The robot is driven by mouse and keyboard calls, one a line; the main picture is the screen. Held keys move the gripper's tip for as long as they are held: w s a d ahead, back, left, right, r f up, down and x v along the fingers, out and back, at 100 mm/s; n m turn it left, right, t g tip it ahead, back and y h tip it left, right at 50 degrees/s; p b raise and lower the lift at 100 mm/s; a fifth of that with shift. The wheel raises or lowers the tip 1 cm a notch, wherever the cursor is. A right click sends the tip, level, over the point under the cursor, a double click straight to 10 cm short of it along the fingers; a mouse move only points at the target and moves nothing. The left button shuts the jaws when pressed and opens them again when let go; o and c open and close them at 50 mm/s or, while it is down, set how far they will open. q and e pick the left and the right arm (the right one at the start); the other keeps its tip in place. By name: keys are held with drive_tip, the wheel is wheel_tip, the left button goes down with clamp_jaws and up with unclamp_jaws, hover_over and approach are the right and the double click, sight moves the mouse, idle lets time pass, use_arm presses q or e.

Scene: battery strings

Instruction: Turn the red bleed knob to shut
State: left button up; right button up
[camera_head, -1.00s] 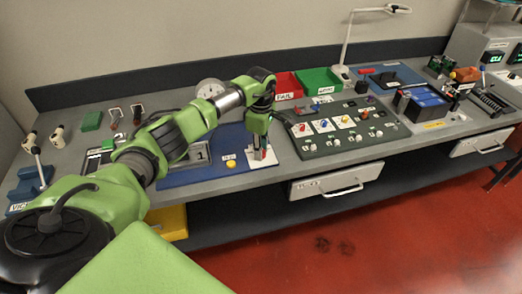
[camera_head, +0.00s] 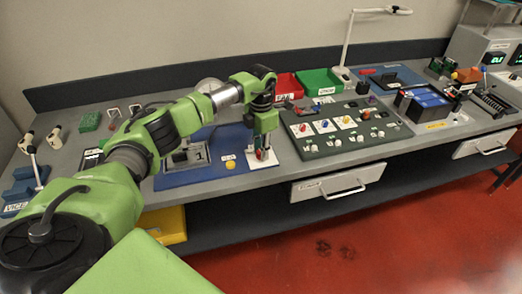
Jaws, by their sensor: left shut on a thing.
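My left gripper (camera_head: 262,148) points straight down at a white plate (camera_head: 252,163) on the right end of a blue mat (camera_head: 206,176). It is shut on the red bleed knob (camera_head: 262,155); only a little red shows between the fingers, so the knob's angle cannot be told. A yellow button (camera_head: 230,164) sits on the mat just left of the plate. A grey block marked "1" (camera_head: 200,155) stands further left. My right gripper is out of view.
A dark control panel (camera_head: 345,128) with coloured knobs lies close to the right. Red (camera_head: 288,87) and green (camera_head: 320,81) bins stand behind it. A round gauge (camera_head: 209,85) is partly hidden behind my left arm. A lamp (camera_head: 348,40) rises at the back.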

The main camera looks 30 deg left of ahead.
use_arm(q)
drive_tip(key=n, duration=0.5)
drive_tip(key=shift+n, duration=0.4)
drive_tip(key=shift+r, duration=0.1)
idle(0.3)
drive_tip(key=o, duration=1.1)
drive_tip(key=shift+o, duration=0.2)
wheel_tip(320, 180, up, 12)
